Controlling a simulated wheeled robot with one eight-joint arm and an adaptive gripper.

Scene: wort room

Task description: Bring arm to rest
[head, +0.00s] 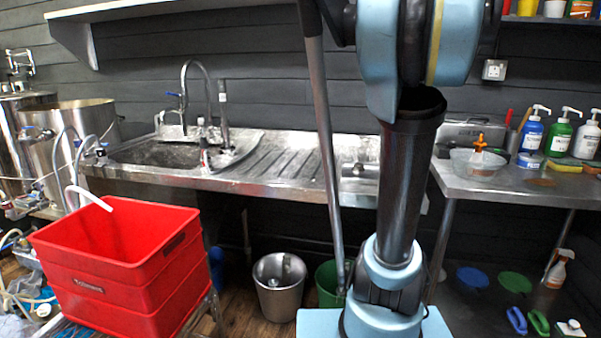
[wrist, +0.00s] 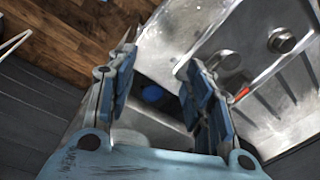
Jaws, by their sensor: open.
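My arm (head: 400,190) stands in the right half of the head view, its light blue and dark links rising out of the top of the picture. It hides part of the wall and the bench behind it. My gripper (wrist: 160,62) shows in the wrist view, with its two blue-padded fingers apart and nothing between them. It does not show clearly in the head view. Beyond the fingers in the wrist view are a metal sink surface (wrist: 265,50) and a wooden floor (wrist: 80,40). A blue thing (wrist: 152,93) shows farther off between the fingers.
A steel sink unit (head: 270,180) runs along the dark wall. A red crate (head: 120,285) stands at the front left, near steel vessels (head: 75,130). A steel bucket (head: 279,288) is on the floor. A right-hand bench (head: 530,190) holds several pump bottles (head: 558,135).

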